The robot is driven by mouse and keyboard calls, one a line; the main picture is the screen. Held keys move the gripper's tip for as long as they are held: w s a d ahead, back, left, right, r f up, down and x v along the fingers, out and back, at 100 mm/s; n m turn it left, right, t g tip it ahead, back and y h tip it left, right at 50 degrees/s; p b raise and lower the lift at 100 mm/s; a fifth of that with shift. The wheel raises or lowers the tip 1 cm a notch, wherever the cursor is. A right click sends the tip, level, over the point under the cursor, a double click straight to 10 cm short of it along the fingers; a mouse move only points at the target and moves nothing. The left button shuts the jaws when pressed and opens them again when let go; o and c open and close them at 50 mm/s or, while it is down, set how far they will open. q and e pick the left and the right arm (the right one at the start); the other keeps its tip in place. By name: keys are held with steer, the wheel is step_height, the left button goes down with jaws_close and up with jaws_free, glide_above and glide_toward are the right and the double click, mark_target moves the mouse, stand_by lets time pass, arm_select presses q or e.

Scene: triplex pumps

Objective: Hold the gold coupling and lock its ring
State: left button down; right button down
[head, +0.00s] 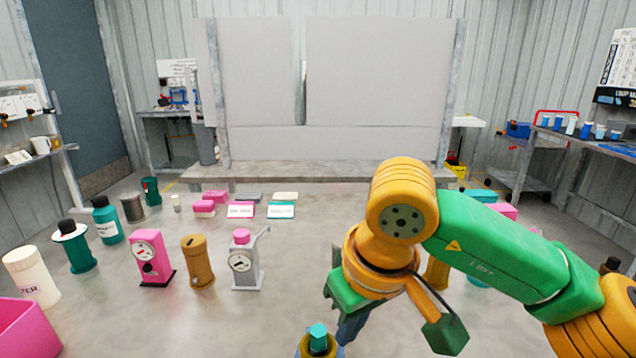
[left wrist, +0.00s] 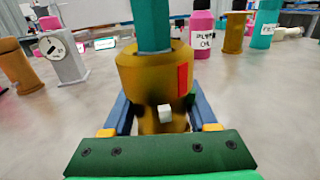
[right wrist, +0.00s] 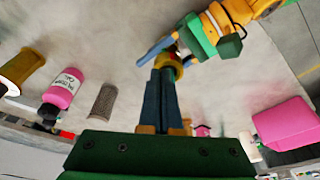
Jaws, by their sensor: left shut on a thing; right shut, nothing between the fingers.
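The gold coupling (left wrist: 150,75) stands between the blue fingers of my left gripper (left wrist: 160,128), which is shut on it. It has a red mark and a small pale stub on its side, and a teal stem rises from its top. In the head view the coupling (head: 318,346) is cut by the bottom edge, with its teal top showing; my left arm is not seen there. My right gripper (head: 350,325) is shut and empty beside the coupling. In the right wrist view its closed blue fingers point at the coupling's gold rim (right wrist: 174,66); whether they touch is unclear.
A grey gauge unit (head: 247,265), a gold cylinder (head: 198,262) and a pink gauge unit (head: 150,258) stand to the left. Teal bottles, a white container (head: 30,275) and a pink bin (head: 22,330) are farther left. Small labelled blocks (head: 241,210) lie behind.

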step_height(320, 180, down, 6)
steer(key=s+a, duration=0.1)
steer(key=a, duration=0.1)
steer(key=shift+s+a, duration=0.3)
steer(key=shift+w, duration=0.3)
stand_by(0.7)
steer(key=shift+w+d, duration=0.1)
steer(key=shift+d, duration=0.1)
steer(key=shift+w+d, duration=0.3)
steer(key=shift+d, duration=0.15)
steer(key=shift+w+d, duration=0.15)
steer(key=shift+d, duration=0.15)
stand_by(0.5)
